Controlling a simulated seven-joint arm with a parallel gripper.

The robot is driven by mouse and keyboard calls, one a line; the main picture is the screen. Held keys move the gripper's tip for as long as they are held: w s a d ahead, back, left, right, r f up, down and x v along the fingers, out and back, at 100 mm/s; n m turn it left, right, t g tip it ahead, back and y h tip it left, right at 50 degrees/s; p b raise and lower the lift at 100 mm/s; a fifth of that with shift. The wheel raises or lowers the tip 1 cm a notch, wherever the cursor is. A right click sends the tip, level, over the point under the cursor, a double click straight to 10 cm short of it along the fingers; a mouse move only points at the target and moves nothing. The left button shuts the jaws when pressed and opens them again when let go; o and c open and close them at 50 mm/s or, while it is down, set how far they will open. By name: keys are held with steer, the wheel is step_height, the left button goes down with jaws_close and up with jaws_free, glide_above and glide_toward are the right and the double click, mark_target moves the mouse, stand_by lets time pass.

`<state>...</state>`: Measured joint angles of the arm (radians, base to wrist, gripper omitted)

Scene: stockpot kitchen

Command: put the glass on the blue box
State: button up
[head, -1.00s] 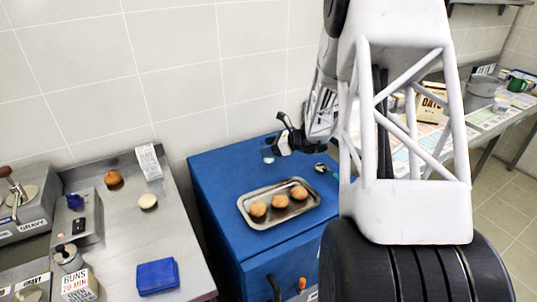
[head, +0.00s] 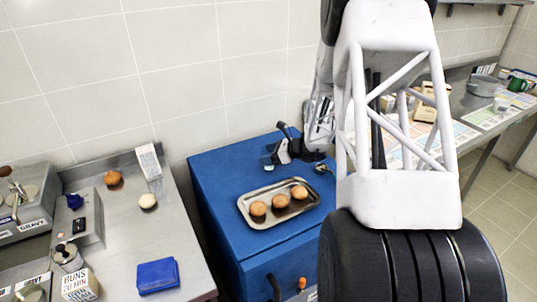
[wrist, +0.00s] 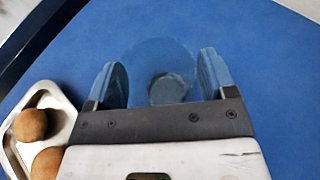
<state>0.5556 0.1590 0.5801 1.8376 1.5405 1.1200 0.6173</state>
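The clear glass (wrist: 168,88) stands on the blue top of a large cabinet (head: 215,185). In the wrist view it is between the two spread fingers of my gripper (wrist: 163,80). The gripper is open, with the fingers on either side of the glass; a gap shows at least on the left. In the head view my gripper (head: 272,161) is low at the back of the cabinet top and largely hides the glass. A small flat blue box (head: 157,276) lies on the steel counter at the left, with nothing on it.
A metal tray (head: 262,223) with several buns is in front of my gripper. The steel counter (head: 200,268) holds loose buns, a white carton (head: 149,160), a buns carton (head: 79,285) and gravy equipment (head: 25,215). Counter around the blue box is fairly clear.

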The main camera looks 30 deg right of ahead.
steer(key=shift+o, duration=0.6)
steer(key=shift+r, duration=0.15)
steer(key=v, duration=1.2)
steer(key=shift+a, duration=0.1)
